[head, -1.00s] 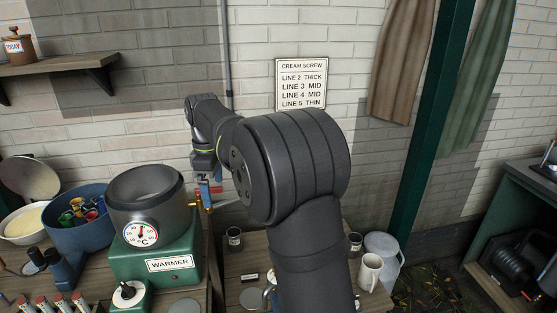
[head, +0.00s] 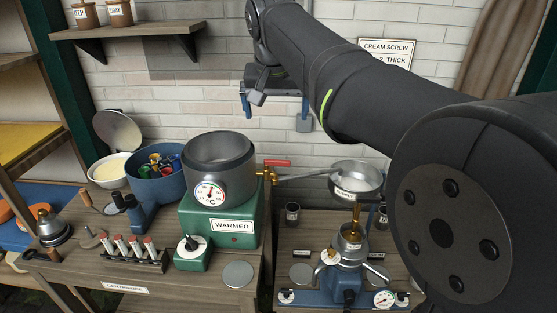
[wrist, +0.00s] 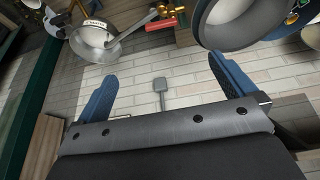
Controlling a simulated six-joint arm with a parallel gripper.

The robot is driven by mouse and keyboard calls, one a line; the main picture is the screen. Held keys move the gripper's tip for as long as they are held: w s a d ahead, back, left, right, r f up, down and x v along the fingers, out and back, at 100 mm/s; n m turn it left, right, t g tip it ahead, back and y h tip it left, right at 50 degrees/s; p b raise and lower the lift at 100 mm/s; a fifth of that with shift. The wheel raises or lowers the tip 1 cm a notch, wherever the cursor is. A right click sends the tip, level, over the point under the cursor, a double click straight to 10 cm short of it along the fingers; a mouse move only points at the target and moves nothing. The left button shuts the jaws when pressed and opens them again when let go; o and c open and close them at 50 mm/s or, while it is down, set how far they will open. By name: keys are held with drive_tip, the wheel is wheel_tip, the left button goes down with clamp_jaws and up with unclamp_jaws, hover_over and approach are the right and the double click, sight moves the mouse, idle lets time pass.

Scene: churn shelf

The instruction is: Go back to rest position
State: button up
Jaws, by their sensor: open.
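My gripper (head: 275,105) is raised in front of the brick wall, above the bench and to the upper right of the warmer pot. In the wrist view my gripper (wrist: 165,95) shows its two blue fingers spread wide, with nothing between them but the wall behind. My dark arm fills the right side of the head view and hides part of the bench and the wall sign.
Below stand the green warmer (head: 222,222) with its steel pot (head: 219,150) and red-handled tap (head: 277,163), a supply bowl (head: 357,182), and a separator (head: 350,252). A blue tub (head: 158,186) stands left. A wall shelf (head: 130,31) holds two jars. Open air surrounds my gripper.

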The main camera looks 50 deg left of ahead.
drive_tip(key=x, duration=1)
drive_tip(key=shift+r, duration=0.1)
idle(0.3)
drive_tip(key=v, duration=1)
idle(0.3)
